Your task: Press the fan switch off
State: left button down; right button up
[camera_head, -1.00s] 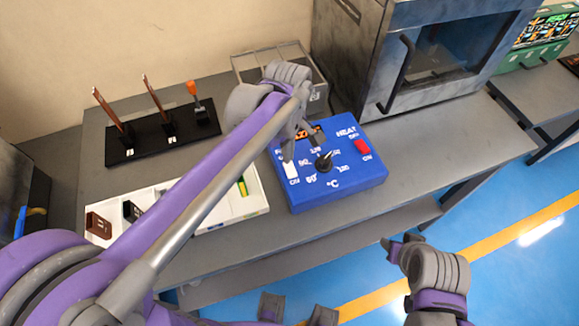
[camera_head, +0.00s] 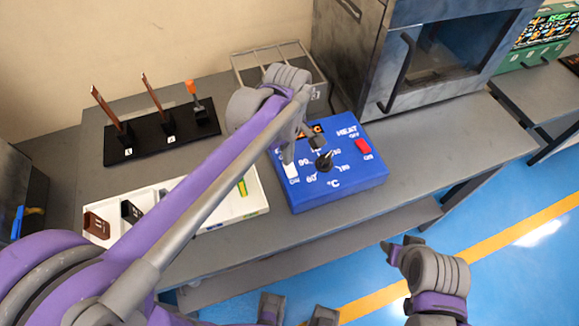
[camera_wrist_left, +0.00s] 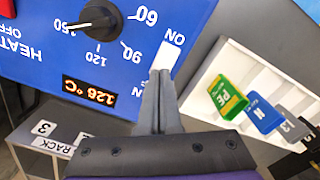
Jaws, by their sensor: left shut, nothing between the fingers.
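The blue control box (camera_head: 345,185) stands on the bench. Its white fan switch (camera_head: 291,170) is at the left of the face, above an "ON" label. The switch also shows in the left wrist view (camera_wrist_left: 168,54), right at the fingertips. My left gripper (camera_head: 288,157) is shut and empty, its tips pointing down at the far end of the switch. I cannot tell whether they touch it. The fingers hide the label at that end, and the switch's tilt is unclear. My right gripper (camera_head: 398,249) hangs at the lower right, away from the box, its jaws unclear.
A black knob (camera_head: 324,162) and red heat switch (camera_head: 362,146) share the box face. A white tray (camera_head: 245,211) lies left, a wire rack (camera_head: 318,72) behind. A metal oven (camera_head: 365,60) stands at the back right. The bench right of the box is clear.

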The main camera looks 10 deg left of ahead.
pick_arm(q)
jog(key=shift+f, duration=0.3)
pick_arm(e)
jog(key=shift+f, duration=0.2)
pick_arm(q)
jog(key=shift+r, duration=0.1)
jog(key=shift+r+p, duration=1.95)
jog(key=shift+r, duration=1.5)
pick_arm(e)
jog(key=r, duration=0.1)
jog(key=w+r, duration=0.1)
jog(key=r, duration=0.3)
jog(key=shift+w+r, duration=0.25)
jog(key=shift+w, duration=0.15)
jog(key=shift+s, duration=0.1)
pick_arm(q)
jog(key=s+a+f+m+t, duration=0.1)
jog(key=s+a+f+m, duration=0.1)
jog(key=s+m, duration=0.2)
jog(key=s+a+f+m+t, duration=0.2)
jog(key=s+m, duration=0.2)
jog(key=s+a+f+m+t, duration=0.2)
jog(key=s+m, duration=0.1)
jog(key=s, duration=0.1)
jog(key=shift+s+a+f+m, duration=0.1)
jog(key=shift+a+m, duration=0.05)
jog(key=shift+m, duration=0.25)
jog(key=shift+s+a+f+m+t, duration=0.15)
jog(key=shift+s+f+m+t, duration=0.15)
jog(key=shift+f+m, duration=0.15)
